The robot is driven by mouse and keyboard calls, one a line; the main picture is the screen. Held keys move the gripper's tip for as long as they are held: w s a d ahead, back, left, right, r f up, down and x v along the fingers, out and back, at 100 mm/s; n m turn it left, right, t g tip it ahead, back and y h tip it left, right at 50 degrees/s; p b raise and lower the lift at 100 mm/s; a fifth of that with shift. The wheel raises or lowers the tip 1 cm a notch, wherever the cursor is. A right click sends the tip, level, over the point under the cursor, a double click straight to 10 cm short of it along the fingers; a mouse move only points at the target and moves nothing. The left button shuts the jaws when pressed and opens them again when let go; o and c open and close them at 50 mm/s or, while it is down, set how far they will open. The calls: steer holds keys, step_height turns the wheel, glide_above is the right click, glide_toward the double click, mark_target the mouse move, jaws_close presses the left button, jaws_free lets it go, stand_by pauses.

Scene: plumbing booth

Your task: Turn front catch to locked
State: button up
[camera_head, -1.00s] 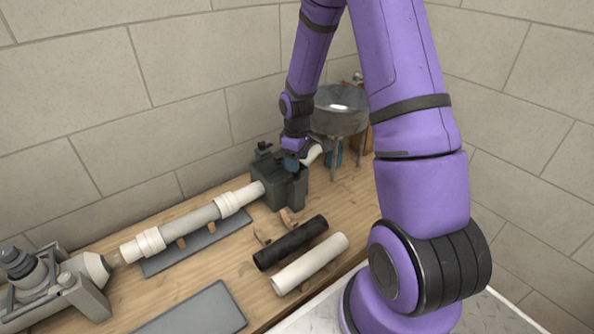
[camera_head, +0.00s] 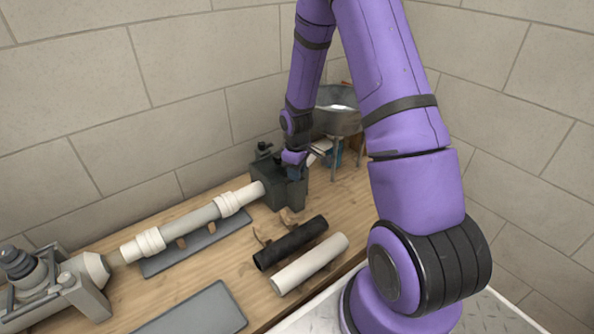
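A dark grey block fixture (camera_head: 268,188) stands on the bench at the end of the white pipe assembly, with a small knob (camera_head: 264,148) on its top. My gripper (camera_head: 296,170) is at the block's upper right side, small and dark in this view. A blue part shows right by it, and a pale pipe piece (camera_head: 319,152) sits just behind. My wrist covers most of the contact area, so I cannot tell which part is the front catch, how it is turned, or whether the fingers touch it.
White pipe (camera_head: 195,222) rests on a grey plate, running towards a grey clamp unit (camera_head: 60,290) at lower left. A black tube (camera_head: 290,243) and a white tube (camera_head: 310,264) lie in front of the block. A metal bowl (camera_head: 336,112) on legs stands behind. A flat grey plate (camera_head: 195,310) lies in front.

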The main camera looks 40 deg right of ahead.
steer(key=shift+m, duration=0.4)
steer(key=m, duration=0.3)
steer(key=shift+m, duration=0.4)
steer(key=m, duration=0.9)
steer(key=shift+w+a, duration=0.1)
steer(key=m, duration=0.4)
steer(key=shift+m, duration=0.3)
steer(key=o, duration=0.9)
steer(key=shift+r, duration=0.15)
